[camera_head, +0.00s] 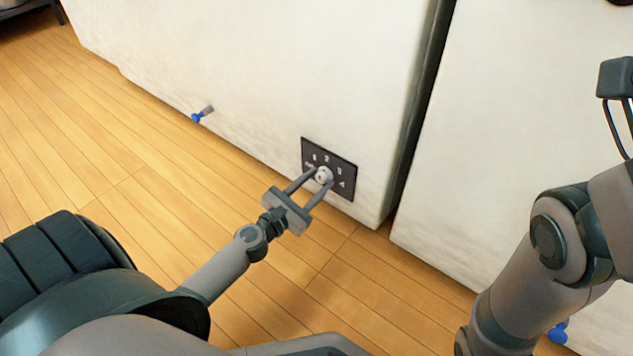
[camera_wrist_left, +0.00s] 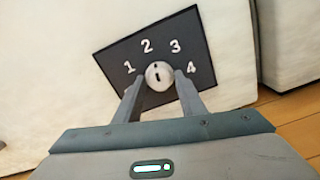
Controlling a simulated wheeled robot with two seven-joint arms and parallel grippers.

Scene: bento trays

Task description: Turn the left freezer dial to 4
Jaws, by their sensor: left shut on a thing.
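The left freezer dial (camera_head: 323,175) is a small round white knob on a dark panel (camera_head: 345,162) low on the white freezer front. The panel carries white numbers 1, 2, 3 and 4 in an arc around the knob. My left gripper (camera_head: 321,179) has its two fingers on either side of the knob, shut on it. In the left wrist view the knob (camera_wrist_left: 159,74) sits between the fingertips, and its dark mark points up, roughly toward the 2. My right gripper (camera_head: 617,78) shows only in part at the right edge; its fingers are not clear.
The left freezer (camera_head: 250,70) and a second white freezer (camera_head: 500,130) stand side by side with a narrow dark gap. A blue-tipped drain tap (camera_head: 199,115) sticks out left of the panel. Another blue tap (camera_head: 558,333) shows lower right. Wooden floor (camera_head: 120,150) is open in front.

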